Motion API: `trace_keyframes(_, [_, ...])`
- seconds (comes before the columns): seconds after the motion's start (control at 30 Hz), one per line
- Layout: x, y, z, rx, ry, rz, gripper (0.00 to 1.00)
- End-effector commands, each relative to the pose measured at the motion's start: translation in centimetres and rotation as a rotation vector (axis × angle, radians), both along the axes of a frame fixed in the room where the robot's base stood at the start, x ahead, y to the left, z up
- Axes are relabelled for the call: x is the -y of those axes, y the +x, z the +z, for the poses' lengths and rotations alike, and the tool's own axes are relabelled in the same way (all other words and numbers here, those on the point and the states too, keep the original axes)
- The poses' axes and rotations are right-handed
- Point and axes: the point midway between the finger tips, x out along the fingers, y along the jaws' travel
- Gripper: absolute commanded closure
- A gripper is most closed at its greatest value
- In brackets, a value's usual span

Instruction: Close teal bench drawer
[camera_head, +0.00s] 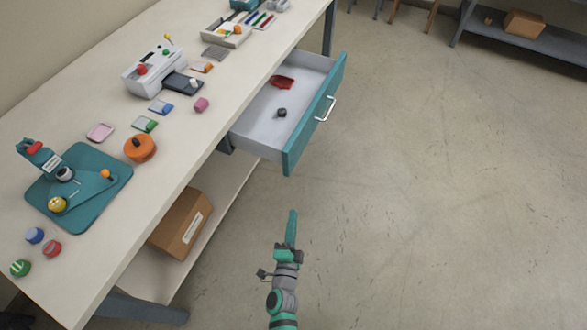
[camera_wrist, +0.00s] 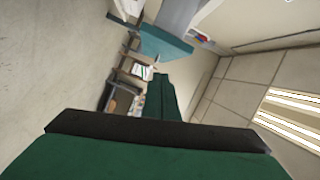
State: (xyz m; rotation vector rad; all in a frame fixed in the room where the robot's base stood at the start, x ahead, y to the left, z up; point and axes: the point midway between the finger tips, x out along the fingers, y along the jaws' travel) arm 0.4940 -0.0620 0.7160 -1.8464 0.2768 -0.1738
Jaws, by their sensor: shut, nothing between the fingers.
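The teal bench drawer (camera_head: 318,112) is pulled out from the bench, with a teal front, a light grey inside and a silver bar handle (camera_head: 325,109). Inside it lie a red item (camera_head: 282,82) and a small dark round item (camera_head: 281,112). My gripper (camera_head: 292,216) is shut and empty. It is over the floor, below the near end of the drawer front in the head view and apart from it. In the wrist view a teal panel (camera_wrist: 165,43), seemingly the drawer front, shows at the top beyond the shut fingers (camera_wrist: 160,82).
The bench top (camera_head: 185,130) holds a white machine (camera_head: 153,66), an orange round item (camera_head: 140,148), a teal board (camera_head: 95,185) and several small pieces. A cardboard box (camera_head: 181,222) is on the lower shelf. The floor (camera_head: 430,200) on the right is clear.

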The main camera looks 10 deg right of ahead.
Motion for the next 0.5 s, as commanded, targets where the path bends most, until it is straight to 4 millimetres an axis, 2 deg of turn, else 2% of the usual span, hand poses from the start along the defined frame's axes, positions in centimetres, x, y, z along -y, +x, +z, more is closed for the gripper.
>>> trace_keyframes(0.03, [0.8,2.1,-0.1,0.026,0.055,-0.017,1.00])
trace_keyframes(0.2, [2.7,6.3,-0.6,0.085,0.201,-0.057,1.00])
trace_keyframes(0.5, [3.9,9.2,-0.7,0.114,0.274,-0.074,1.00])
